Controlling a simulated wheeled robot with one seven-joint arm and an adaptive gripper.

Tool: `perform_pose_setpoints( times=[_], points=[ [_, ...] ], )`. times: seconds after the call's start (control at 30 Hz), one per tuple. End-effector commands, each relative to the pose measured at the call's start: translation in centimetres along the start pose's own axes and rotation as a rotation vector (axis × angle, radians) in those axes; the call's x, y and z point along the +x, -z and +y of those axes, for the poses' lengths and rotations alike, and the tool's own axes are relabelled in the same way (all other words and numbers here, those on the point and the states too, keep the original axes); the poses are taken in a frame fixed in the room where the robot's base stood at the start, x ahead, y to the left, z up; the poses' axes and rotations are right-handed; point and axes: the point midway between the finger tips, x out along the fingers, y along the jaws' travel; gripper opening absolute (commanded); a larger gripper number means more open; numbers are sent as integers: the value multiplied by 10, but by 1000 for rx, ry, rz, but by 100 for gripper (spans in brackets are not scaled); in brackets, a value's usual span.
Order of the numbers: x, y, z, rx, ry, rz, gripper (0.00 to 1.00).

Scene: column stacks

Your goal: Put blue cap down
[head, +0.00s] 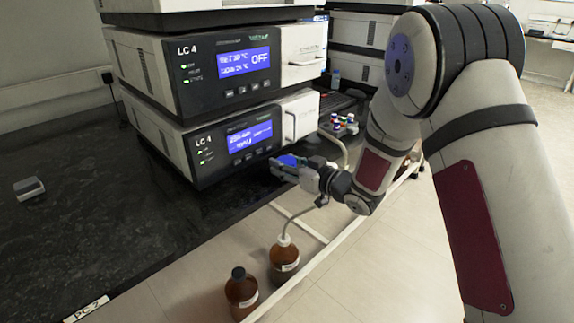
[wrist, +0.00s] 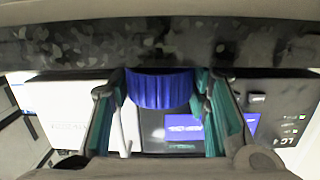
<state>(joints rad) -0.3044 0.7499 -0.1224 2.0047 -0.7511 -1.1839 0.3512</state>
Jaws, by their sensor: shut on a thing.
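The blue cap (wrist: 162,88) is ribbed and sits between the two teal-lined fingers of my gripper (wrist: 163,100) in the wrist view. In the head view the same blue cap (head: 289,161) shows at the tip of my gripper (head: 284,166), which is shut on it. The gripper is in front of the lower LC 4 unit (head: 240,138), by the edge of the black counter (head: 80,230). Whether the cap touches anything besides the fingers cannot be told.
A second LC 4 unit (head: 215,68) is stacked on top. Two brown bottles, one with a dark cap (head: 241,292) and one with a tube (head: 284,257), stand below the counter's front edge. Several small vials (head: 338,123) are behind my gripper. The counter's left is mostly clear, with a small grey box (head: 29,187).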

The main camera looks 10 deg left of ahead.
Motion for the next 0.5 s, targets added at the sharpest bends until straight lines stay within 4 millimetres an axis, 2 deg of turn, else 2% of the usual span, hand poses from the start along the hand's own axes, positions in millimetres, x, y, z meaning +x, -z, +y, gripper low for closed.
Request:
perform_pose_setpoints(
  times=[0.03, 0.2, 0.23, 0.3, 0.5],
  points=[
    [0, -6, 0, 1, -1, -8, 31],
    [0, -10, 0, 1, -1, -13, 31],
    [0, -10, 0, 2, -1, -15, 48],
    [0, -11, -1, 2, -1, -17, 64],
    [0, -14, -3, 4, 4, -23, 64]
  ],
)
